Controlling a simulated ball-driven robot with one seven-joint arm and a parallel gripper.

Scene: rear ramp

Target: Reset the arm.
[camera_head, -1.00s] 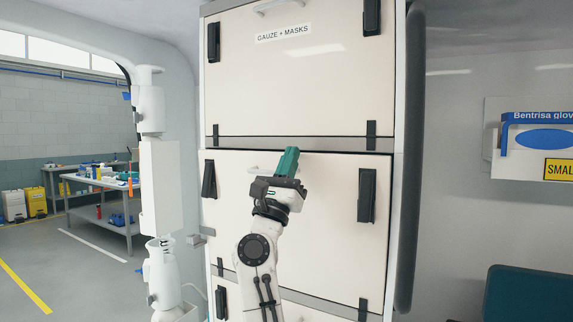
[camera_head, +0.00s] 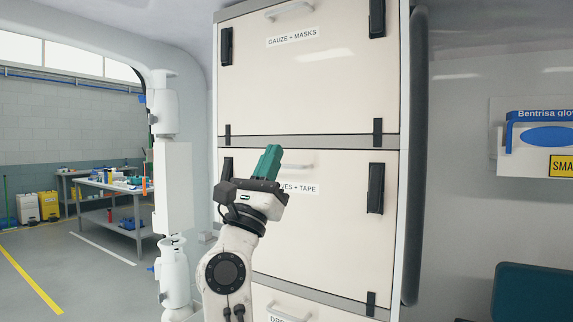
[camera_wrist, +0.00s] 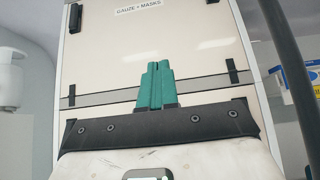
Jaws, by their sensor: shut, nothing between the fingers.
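My gripper (camera_head: 268,160) has green fingers and stands raised in front of the cream cabinet, with the fingers pointing up. It is shut and empty. In the wrist view the two green fingers (camera_wrist: 156,84) lie side by side against each other. In the head view my gripper covers part of the middle drawer front (camera_head: 335,230) and the start of its label, which ends in "TAPE". The wrist sits left of the drawer's handle (camera_head: 293,167) in the picture, and I cannot tell the gap between them.
The upper "GAUZE + MASKS" drawer (camera_head: 340,75) has black latches and looks shut. A white column (camera_head: 173,185) stands left of the cabinet. A glove box holder (camera_head: 540,140) and a teal seat (camera_head: 530,290) are at right. A workbench (camera_head: 110,190) is far left, beyond open floor.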

